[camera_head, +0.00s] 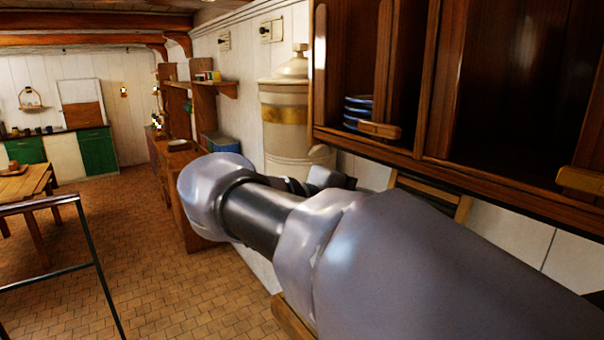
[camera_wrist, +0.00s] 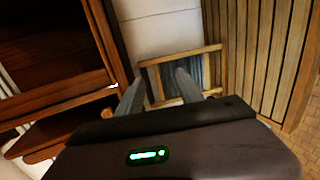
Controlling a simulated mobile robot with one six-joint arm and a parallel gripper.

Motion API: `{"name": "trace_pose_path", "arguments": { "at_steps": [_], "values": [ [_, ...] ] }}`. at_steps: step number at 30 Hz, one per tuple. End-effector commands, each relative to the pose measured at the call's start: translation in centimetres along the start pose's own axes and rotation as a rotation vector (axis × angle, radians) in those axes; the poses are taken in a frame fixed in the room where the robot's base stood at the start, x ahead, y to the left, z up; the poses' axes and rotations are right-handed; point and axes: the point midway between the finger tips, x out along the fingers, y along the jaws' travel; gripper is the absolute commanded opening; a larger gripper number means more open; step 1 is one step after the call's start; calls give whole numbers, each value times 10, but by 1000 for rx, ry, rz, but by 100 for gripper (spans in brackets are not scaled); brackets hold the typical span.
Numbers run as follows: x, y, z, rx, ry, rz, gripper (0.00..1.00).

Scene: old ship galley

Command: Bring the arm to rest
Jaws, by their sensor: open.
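My arm (camera_head: 400,260) stretches across the head view from the lower right to the middle, close in front of the wooden wall cabinet. A dark part at its far side is mostly hidden behind the arm links. In the wrist view my gripper (camera_wrist: 160,88) is open, its two grey fingers apart with nothing held between them. Beyond the fingers is a small wooden frame or rack (camera_wrist: 214,58) by the white wall. I cannot tell how far the fingertips are from it.
The wooden cabinet (camera_head: 440,160) holding blue-rimmed dishes (camera_head: 358,112) hangs close above my arm. A cream urn (camera_head: 288,110) stands behind the arm. A wooden table (camera_head: 25,185) and a dark metal rail (camera_head: 40,203) are at the left. The tiled floor (camera_head: 150,260) between is clear.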

Motion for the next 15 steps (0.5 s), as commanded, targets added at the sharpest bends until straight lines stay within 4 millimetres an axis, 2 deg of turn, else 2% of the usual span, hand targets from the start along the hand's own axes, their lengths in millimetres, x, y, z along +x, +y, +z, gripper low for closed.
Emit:
{"name": "trace_pose_path", "arguments": {
  "at_steps": [1,2,3,5,6,8,9,12,15],
  "values": [
    [28,-39,29,23,-15,-108,44],
    [38,-59,45,42,-21,-183,44],
    [50,-87,66,77,-26,-283,44],
    [61,-134,96,149,-32,-437,44],
    [64,-166,115,214,-35,-542,44],
    [62,-216,139,340,-35,-698,44],
    [58,-250,151,442,-35,-802,44],
    [41,-318,166,733,-31,-1022,44],
    [29,-353,167,973,-28,-1151,44]
  ]
}}
